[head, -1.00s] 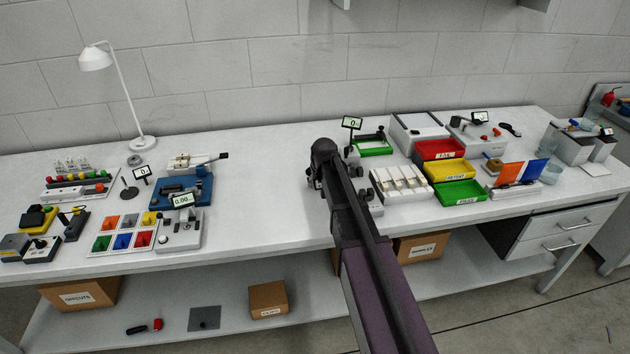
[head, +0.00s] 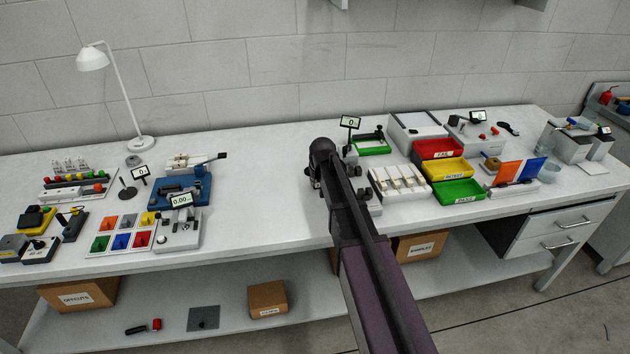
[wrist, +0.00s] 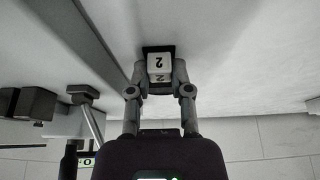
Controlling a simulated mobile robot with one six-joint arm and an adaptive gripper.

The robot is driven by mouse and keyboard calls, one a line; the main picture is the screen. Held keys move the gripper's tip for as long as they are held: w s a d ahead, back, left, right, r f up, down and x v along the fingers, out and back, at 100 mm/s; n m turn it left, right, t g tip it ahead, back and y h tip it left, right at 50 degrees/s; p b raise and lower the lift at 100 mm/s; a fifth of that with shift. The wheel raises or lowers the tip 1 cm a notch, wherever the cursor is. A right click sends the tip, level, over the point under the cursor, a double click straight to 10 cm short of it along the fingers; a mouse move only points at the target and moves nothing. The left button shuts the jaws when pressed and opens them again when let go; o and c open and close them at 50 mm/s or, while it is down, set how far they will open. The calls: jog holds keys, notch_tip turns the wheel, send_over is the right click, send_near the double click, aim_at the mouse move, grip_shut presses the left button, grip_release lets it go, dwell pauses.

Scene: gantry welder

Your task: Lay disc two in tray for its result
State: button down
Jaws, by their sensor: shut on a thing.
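My gripper (wrist: 160,88) is shut on a small piece with a white face marked 2 (wrist: 159,62) and a dark edge, which I take for disc two. In the head view my gripper (head: 316,178) is over the middle of the bench, mostly hidden behind my arm, and the disc cannot be made out there. To its right stand three trays in a row: the red FAIL tray (head: 461,152), the yellow RETEST tray (head: 432,166) and the green PASS tray (head: 482,190). The visible trays look empty.
A white rack with several slots (head: 399,182) stands between my arm and the trays. A small display (head: 350,122) and a green-based device (head: 372,150) stand behind. Orange and blue panels (head: 518,172) stand right of the trays.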

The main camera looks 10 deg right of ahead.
jog(key=shift+r, duration=0.2)
notch_tip(320, 180, up, 10)
jog(key=p, duration=1)
jog(key=shift+f, duration=0.2)
jog(key=shift+r, duration=0.1)
dwell(0.3)
notch_tip(320, 180, up, 13)
jog(key=p, duration=1.3)
